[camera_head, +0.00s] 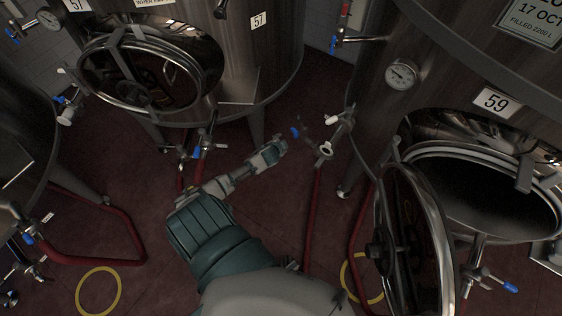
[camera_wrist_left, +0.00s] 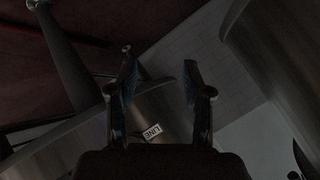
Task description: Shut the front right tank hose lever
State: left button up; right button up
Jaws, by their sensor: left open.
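The right tank (camera_head: 385,110) carries the number 59. On its left side a hose outlet valve (camera_head: 325,149) with a blue-tipped lever (camera_head: 296,132) sticks out, and a red hose (camera_head: 316,205) hangs from it. Another valve with a blue handle (camera_head: 505,285) sits under the tank's opening; I cannot tell which is the named lever. My arm (camera_head: 230,180) reaches up from the bottom middle and its hand ends just left of the outlet valve, apart from it. In the left wrist view my left gripper (camera_wrist_left: 160,78) is open and empty. My right gripper is not in view.
Tank 57 (camera_head: 270,60) stands at the back and another tank (camera_head: 30,140) at far left. The round hatch door (camera_head: 415,235) of tank 59 hangs open. Red hoses lie on the dark red floor (camera_head: 150,230).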

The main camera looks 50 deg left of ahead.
aim_at(338, 117)
pick_arm(q)
jog(key=s+d+f+g, duration=0.1)
jog(key=s+d+f, duration=0.3)
jog(key=f, duration=0.2)
jog(key=shift+d+h, duration=0.2)
jog(key=shift+h, duration=0.2)
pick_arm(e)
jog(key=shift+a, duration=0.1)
